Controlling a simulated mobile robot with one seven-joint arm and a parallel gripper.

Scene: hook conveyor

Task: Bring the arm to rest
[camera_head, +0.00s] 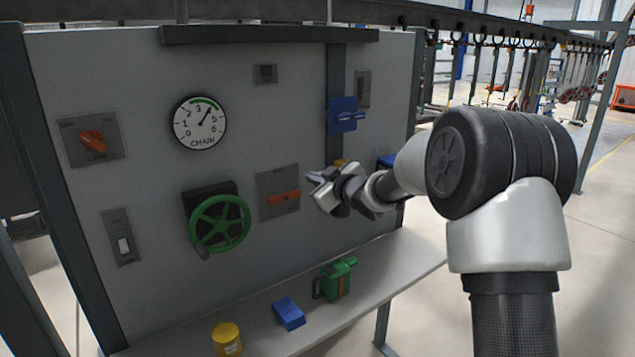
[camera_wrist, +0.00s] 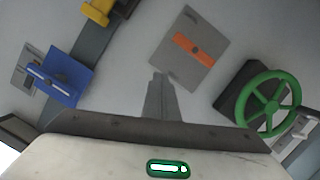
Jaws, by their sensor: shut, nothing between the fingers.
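My arm reaches in from the right in the head view. My gripper (camera_head: 318,188) is in front of the grey panel (camera_head: 240,130), just right of the plate with the orange bar handle (camera_head: 283,197). In the wrist view my gripper (camera_wrist: 158,76) shows its fingers together and empty. The orange bar handle (camera_wrist: 197,50) lies beyond them to the upper right, with a visible gap in the picture. I cannot tell the exact distance to the panel.
The panel carries a green wheel (camera_head: 219,223), a gauge (camera_head: 199,123), an orange knob (camera_head: 93,141) and a blue box (camera_head: 345,115). Floor at right is open.

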